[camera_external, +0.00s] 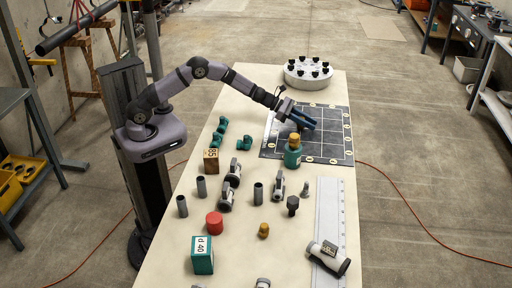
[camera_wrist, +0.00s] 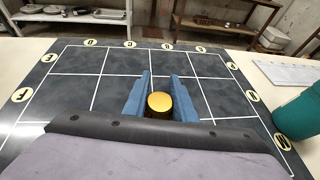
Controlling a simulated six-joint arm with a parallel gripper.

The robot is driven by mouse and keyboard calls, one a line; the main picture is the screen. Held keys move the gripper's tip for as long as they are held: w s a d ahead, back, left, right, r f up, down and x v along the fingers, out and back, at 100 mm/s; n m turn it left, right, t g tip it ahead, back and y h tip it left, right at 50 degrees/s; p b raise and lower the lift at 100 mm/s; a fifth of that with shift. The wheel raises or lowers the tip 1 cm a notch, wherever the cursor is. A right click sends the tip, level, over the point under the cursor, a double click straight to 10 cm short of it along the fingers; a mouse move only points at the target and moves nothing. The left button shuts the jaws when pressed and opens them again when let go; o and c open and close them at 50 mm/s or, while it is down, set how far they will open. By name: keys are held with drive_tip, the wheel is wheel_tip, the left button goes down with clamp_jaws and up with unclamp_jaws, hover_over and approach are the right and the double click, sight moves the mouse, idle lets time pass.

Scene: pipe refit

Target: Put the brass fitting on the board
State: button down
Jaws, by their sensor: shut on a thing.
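My gripper (camera_external: 301,118) is over the dark gridded board (camera_external: 331,148), with its blue fingers pointing down toward it. In the wrist view the fingers (camera_wrist: 159,100) are closed on a round, gold-topped piece, the brass fitting (camera_wrist: 159,102). It sits between the fingertips above the middle of the board (camera_wrist: 60,88). Its lower part is dark or shadowed, and I cannot tell whether it touches the board. In the external view the fingers hide the fitting.
A teal bottle with a tan stopper (camera_external: 292,157) stands at the board's near left edge, close to my gripper. A white round holder (camera_external: 308,77) stands behind the board. Pipe pieces, a red cylinder (camera_external: 214,223) and a small yellowish piece (camera_external: 263,230) crowd the near table.

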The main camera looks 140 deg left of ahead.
drive_tip(key=shift+f+b, duration=0.2)
drive_tip(key=shift+b, duration=0.1)
drive_tip(key=c, duration=1.5)
unclamp_jaws()
drive_tip(key=shift+o, duration=0.2)
drive_tip(key=shift+s+r+p, duration=0.1)
drive_tip(key=shift+r+p, duration=0.2)
drive_tip(key=b+v, duration=0.1)
drive_tip(key=v, duration=1)
drive_tip(key=shift+s+d+r+b, duration=0.15)
drive_tip(key=shift+s+d+b, duration=0.1)
drive_tip(key=shift+s+b, duration=0.1)
